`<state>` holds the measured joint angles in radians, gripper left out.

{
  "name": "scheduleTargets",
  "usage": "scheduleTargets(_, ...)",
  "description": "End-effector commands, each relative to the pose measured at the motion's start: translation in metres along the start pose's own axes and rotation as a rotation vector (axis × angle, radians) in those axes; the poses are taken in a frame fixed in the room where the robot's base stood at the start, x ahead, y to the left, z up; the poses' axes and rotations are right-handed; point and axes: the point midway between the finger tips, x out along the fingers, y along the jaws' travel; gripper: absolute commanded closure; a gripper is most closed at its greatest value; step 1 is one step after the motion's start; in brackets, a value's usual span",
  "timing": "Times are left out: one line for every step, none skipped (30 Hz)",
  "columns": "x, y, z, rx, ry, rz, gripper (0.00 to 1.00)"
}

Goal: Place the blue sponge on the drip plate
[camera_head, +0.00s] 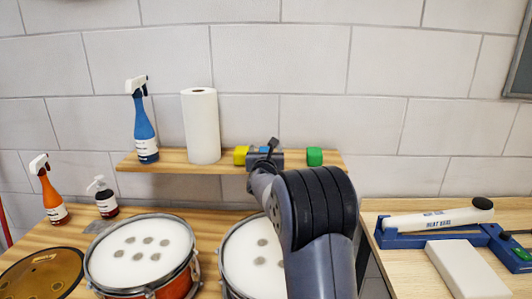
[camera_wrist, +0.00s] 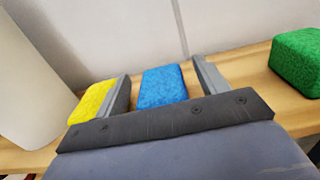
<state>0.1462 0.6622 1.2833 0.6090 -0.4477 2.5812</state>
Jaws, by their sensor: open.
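The blue sponge (camera_wrist: 163,86) lies on the wooden wall shelf. In the wrist view it sits between the two spread fingers of my gripper (camera_wrist: 160,68), with a gap on each side. In the head view my gripper (camera_head: 265,155) is at the shelf and hides most of the sponge; only a little blue (camera_head: 263,149) shows. A small grey flat piece (camera_head: 98,226) lies on the bench beside the dark pump bottle; it may be the drip plate, but I cannot tell for sure.
On the shelf, a yellow sponge (camera_wrist: 92,98) is close outside the left finger and a green sponge (camera_wrist: 297,62) is farther right. A paper towel roll (camera_head: 201,126) and blue spray bottle (camera_head: 144,122) stand left. Drums (camera_head: 140,252) fill the bench's front.

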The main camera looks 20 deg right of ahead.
Motion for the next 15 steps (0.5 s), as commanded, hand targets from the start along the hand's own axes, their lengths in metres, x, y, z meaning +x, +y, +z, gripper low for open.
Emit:
scheduleTargets(0.0022,-0.0002,0.0002,0.000,0.001,0.000,0.31)
scheduleTargets(0.0029,-0.0002,0.0001,0.000,0.001,0.000,0.31)
scheduleTargets(0.0034,-0.0002,-0.0001,-0.001,0.000,0.000,0.31)
scheduleTargets(0.0035,-0.0002,-0.0002,-0.001,0.000,0.000,0.31)
scheduleTargets(0.0035,-0.0002,-0.0004,-0.001,0.000,0.000,0.31)
scheduleTargets(0.0034,-0.0002,-0.0005,-0.001,0.000,0.000,0.31)
scheduleTargets(0.0033,-0.0002,-0.0005,-0.001,0.000,0.000,0.31)
scheduleTargets(0.0033,-0.0002,-0.0005,-0.001,0.000,0.000,0.31)
scheduleTargets(0.0033,-0.0002,-0.0005,-0.001,0.000,0.000,0.32)
scheduleTargets(0.0032,-0.0002,-0.0006,-0.001,0.000,0.000,0.34)
scheduleTargets(0.0032,-0.0002,-0.0006,-0.001,0.000,0.000,0.37)
scheduleTargets(0.0032,-0.0002,-0.0005,-0.001,0.000,0.000,0.40)
scheduleTargets(0.0032,-0.0002,-0.0005,-0.001,0.000,0.000,0.42)
scheduleTargets(0.0032,-0.0002,-0.0005,-0.001,0.000,0.000,0.45)
scheduleTargets(0.0031,-0.0002,-0.0005,-0.001,0.000,0.000,0.48)
